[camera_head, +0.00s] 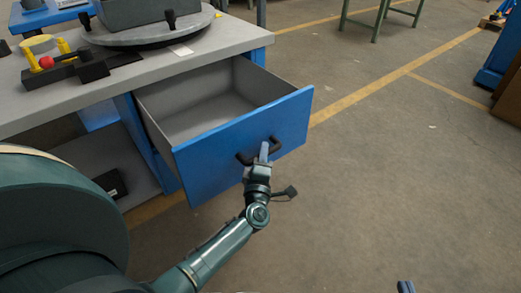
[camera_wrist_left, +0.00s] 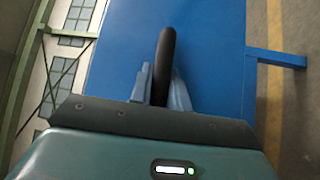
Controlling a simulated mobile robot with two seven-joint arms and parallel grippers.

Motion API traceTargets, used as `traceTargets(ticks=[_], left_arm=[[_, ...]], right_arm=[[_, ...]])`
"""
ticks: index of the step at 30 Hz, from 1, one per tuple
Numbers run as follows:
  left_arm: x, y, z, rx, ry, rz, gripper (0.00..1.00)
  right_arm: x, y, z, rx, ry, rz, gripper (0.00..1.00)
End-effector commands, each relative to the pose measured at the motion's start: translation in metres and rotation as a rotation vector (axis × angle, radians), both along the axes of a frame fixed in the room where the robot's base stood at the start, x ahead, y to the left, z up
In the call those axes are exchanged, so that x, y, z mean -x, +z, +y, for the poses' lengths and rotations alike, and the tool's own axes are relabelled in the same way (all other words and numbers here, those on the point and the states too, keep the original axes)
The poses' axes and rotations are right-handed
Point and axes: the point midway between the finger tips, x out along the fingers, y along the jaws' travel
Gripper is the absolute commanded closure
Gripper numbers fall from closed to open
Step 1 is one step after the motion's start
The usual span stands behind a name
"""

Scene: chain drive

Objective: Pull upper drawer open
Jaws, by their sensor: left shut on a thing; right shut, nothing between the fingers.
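The upper drawer (camera_head: 245,140) is a blue-fronted drawer with a grey inside, pulled well out of the workbench. Its inside is empty where I can see it. A black bar handle (camera_head: 246,158) is fixed on its front. My left gripper (camera_head: 264,152) is shut on this handle. In the left wrist view the two fingers sit on either side of the dark handle (camera_wrist_left: 166,60), with the blue drawer front (camera_wrist_left: 215,60) behind it. Only the fingertips of my right gripper (camera_head: 405,286) show at the bottom edge, shut and empty, away from the drawer.
The grey workbench top (camera_head: 110,90) carries a round turntable (camera_head: 150,36) and a black fixture (camera_head: 85,70) with yellow and red parts. A black box (camera_head: 112,183) lies on the open shelf below. The floor right of the drawer is clear.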

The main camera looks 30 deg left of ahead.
Motion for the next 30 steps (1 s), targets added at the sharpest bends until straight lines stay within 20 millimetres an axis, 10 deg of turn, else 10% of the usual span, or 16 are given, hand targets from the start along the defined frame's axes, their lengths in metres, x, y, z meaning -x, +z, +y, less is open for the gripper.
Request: traceTargets(ticks=[13, 14, 21, 30], left_arm=[[0.0013, -0.001, -0.0017, -0.001, 0.0, 0.001, 1.0], [0.0013, -0.001, -0.0017, -0.001, 0.0, 0.001, 0.8], [0.0011, -0.0005, -0.0018, 0.0, 0.0, 0.0, 0.6], [0.0008, 0.0054, -0.0019, 0.001, 0.001, -0.001, 0.6]], right_arm=[[0.001, -0.002, -0.0002, 0.0, -0.002, 0.012, 1.0], [0.001, -0.002, -0.0002, 0.0, -0.002, 0.012, 1.0], [0.0009, -0.0023, -0.0002, 0.0, -0.002, 0.01, 1.0], [0.0014, 0.0, 0.0001, -0.002, -0.001, 0.015, 1.0]])
